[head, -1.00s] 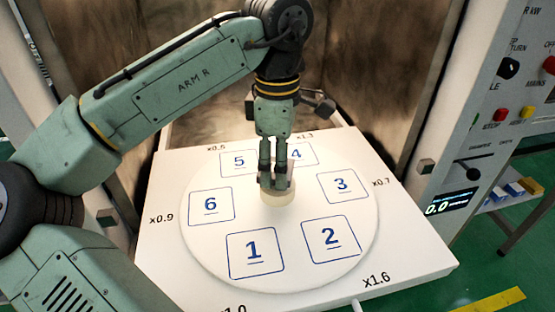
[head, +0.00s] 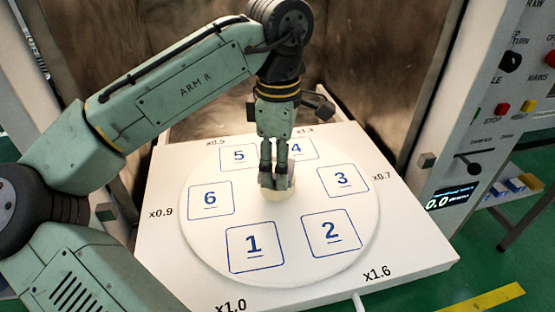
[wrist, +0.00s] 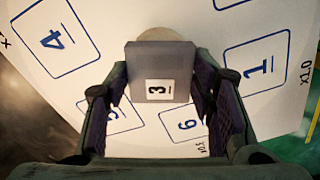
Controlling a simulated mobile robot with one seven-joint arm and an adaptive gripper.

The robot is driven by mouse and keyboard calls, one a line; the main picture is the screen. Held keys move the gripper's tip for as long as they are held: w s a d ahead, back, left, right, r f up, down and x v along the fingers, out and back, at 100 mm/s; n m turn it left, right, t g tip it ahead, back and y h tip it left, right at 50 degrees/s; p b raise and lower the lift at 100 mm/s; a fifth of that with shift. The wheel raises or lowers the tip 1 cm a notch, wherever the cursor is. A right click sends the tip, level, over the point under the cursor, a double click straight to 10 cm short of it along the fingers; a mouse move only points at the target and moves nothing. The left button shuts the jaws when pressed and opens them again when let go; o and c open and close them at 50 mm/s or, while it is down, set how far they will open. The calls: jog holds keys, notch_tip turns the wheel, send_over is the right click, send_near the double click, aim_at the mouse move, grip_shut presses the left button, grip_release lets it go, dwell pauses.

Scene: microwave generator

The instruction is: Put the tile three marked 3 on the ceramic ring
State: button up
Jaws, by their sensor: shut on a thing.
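The tile three is a grey block with a white label marked 3 (wrist: 158,88). My gripper (head: 276,181) is shut on it, with a finger on either side in the wrist view (wrist: 160,100). The pale ceramic ring (head: 273,195) is at the middle of the round white plate (head: 285,240). My gripper is right over the ring in the head view and hides much of it. In the wrist view a cream edge of the ring (wrist: 166,35) shows behind the tile. I cannot tell whether the tile touches the ring.
The plate has numbered squares around the ring, and they look empty. It lies on a white board (head: 410,255) with multiplier marks. Brown chamber walls (head: 365,80) stand behind and a control panel (head: 500,90) is at the right.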

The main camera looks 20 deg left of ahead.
jog(key=shift+f, duration=0.3)
dwell(0.6)
jog(key=o, duration=1.4)
jog(key=shift+c, duration=0.2)
jog(key=o, duration=0.5)
jog(key=shift+r, duration=0.1)
jog(key=shift+r+p, duration=3.35)
jog(key=shift+r, duration=0.1)
jog(key=shift+f, duration=0.1)
